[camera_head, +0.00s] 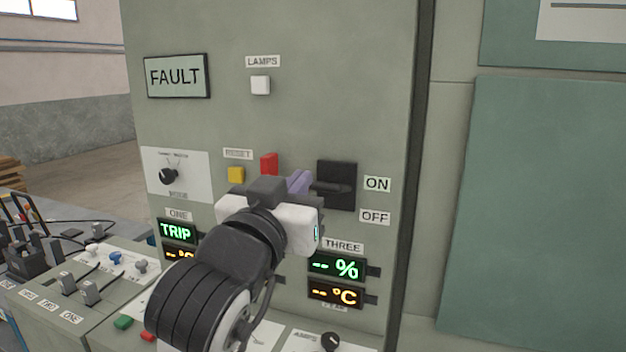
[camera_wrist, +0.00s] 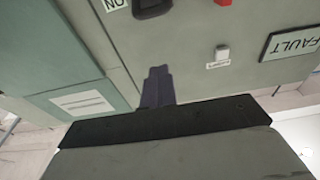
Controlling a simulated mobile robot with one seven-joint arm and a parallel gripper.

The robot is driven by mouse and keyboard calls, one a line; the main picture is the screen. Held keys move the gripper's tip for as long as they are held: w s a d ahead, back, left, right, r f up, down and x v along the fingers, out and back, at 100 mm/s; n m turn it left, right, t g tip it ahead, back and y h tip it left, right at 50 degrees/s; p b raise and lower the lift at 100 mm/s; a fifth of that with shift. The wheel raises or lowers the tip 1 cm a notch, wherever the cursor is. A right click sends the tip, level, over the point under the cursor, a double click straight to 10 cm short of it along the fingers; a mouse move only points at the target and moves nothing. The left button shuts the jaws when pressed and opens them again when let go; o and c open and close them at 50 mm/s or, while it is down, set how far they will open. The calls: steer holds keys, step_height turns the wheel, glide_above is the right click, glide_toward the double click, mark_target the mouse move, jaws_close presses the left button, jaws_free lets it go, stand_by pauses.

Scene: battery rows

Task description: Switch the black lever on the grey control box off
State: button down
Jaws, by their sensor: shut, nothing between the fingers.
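The black lever (camera_head: 331,187) sits in a dark square plate (camera_head: 340,169) on the grey control box (camera_head: 320,60), beside the ON label (camera_head: 377,184) and above the OFF label (camera_head: 375,217). The lever's handle is about level with ON. My gripper (camera_head: 303,177) is shut and empty, its purple fingers just left of the plate in the head view. I cannot tell whether they touch the box or the lever. In the wrist view, turned upside down, the fingers (camera_wrist: 158,75) point at the panel and the dark plate (camera_wrist: 152,7) is partly cut off at the top.
A red button (camera_head: 269,162) and yellow button (camera_head: 236,174) lie left of my fingers. A white lamps button (camera_head: 260,85) and the FAULT sign (camera_head: 177,76) are higher up. Displays (camera_head: 336,267) sit below the plate. A lower console (camera_head: 90,290) with small levers stands at left.

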steer(key=r+p, duration=0.2)
steer(key=p, duration=0.1)
glide_above(319, 183)
steer(key=s, duration=0.2)
steer(key=shift+f+p, duration=0.35)
steer(key=shift+f, duration=1.8)
steer(key=shift+w+f, duration=0.1)
steer(key=shift+f, duration=0.1)
